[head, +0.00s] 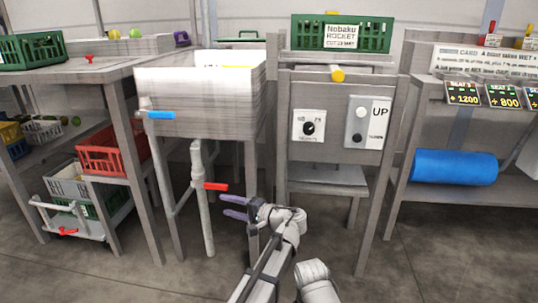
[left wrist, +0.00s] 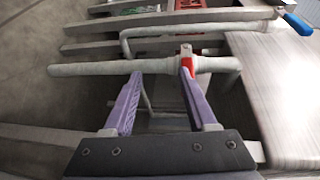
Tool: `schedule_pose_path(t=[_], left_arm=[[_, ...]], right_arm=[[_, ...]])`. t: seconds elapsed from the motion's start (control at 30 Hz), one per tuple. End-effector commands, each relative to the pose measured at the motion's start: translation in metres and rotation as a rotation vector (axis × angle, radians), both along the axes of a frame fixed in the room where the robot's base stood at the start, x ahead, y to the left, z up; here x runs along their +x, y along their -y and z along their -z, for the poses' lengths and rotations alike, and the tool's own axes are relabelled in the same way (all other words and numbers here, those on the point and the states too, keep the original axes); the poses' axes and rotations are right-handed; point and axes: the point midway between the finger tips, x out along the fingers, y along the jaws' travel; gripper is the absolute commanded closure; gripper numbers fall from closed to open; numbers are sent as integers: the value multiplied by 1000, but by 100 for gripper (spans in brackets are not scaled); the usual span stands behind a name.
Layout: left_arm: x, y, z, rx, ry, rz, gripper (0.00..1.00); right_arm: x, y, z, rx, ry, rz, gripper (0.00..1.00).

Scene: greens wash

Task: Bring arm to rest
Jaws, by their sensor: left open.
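My left gripper (head: 226,206) has purple fingers, spread apart with nothing between them. In the head view it sits low in front of the sink stand, just below and right of the red lever (head: 216,186) on the grey drain pipe (head: 199,205). In the left wrist view the gripper (left wrist: 161,79) faces the pipe (left wrist: 100,68), and the red lever (left wrist: 187,68) shows at the tip of the right finger. I cannot tell whether they touch. My right gripper is out of view.
The sink (head: 200,105) has a blue tap lever (head: 160,115). A cabinet with a dial (head: 309,127) and an UP switch panel (head: 367,122) stands to the right. A blue roll (head: 454,167) lies on the right shelf. A red crate (head: 100,153) is at left. The front floor is clear.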

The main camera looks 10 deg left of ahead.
Motion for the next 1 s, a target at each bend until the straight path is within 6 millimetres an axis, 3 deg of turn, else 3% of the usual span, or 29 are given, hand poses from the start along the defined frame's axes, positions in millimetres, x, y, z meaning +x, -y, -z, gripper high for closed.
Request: schedule_pose_path(t=[0.1,0.2,0.33,0.5,0.83,0.9,1.0], left_arm=[[-38,-29,48,-218,-60,-55,43],[-73,-41,93,-444,-112,-106,43],[-115,-36,140,-731,-162,-163,43],[-154,-14,173,-1028,-199,-214,43],[-203,35,190,-1439,-224,-266,43],[-201,43,167,-1419,-248,-249,43],[-204,53,149,-1405,-273,-234,43]], right_arm=[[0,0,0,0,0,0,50],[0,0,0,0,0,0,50],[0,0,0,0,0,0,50],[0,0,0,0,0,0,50],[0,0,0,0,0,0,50],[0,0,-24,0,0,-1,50],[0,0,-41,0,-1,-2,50]])
